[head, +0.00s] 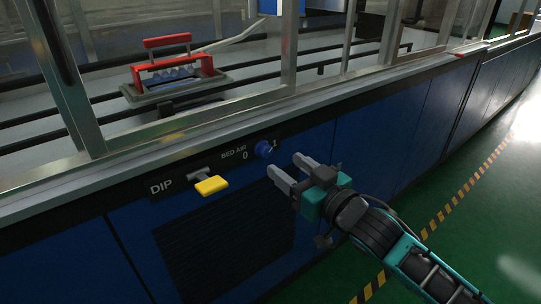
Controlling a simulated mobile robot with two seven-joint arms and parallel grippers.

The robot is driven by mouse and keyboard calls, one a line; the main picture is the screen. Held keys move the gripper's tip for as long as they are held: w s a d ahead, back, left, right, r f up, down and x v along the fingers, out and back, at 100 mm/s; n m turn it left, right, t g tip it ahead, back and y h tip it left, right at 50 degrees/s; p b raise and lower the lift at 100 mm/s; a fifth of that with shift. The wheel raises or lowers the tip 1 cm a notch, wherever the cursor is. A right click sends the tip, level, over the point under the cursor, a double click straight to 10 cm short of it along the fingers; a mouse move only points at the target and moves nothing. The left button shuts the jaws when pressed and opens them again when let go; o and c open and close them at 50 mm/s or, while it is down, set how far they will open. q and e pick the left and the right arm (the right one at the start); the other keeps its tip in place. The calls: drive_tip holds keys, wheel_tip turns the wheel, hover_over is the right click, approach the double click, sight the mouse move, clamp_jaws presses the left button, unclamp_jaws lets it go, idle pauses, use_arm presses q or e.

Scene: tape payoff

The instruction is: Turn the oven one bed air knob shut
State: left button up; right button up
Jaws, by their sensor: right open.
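The bed air knob (263,149) is a small blue round knob on the black strip of the blue machine front, between a "0" and a "1" mark, beside the words "BED AIR". Where its pointer stands is too small to tell. My right gripper (283,170) is just right of and below the knob, its two grey fingers pointing left toward the panel. The fingers are apart and empty, and they do not appear to touch the knob. My left gripper is not in view.
A yellow-handled lever (211,185) marked "DIP" sticks out left of the knob. A dark vent grille (225,240) lies below. Above are a metal window frame and a red-handled fixture (172,67) behind it. Green floor (440,190) with a striped line is free at right.

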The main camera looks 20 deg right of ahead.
sight(268, 152)
drive_tip(key=b+x, duration=0.1)
drive_tip(key=x, duration=0.4)
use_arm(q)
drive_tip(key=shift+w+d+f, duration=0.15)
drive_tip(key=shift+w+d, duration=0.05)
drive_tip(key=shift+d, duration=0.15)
use_arm(e)
drive_tip(key=shift+x, duration=1)
drive_tip(key=c, duration=1)
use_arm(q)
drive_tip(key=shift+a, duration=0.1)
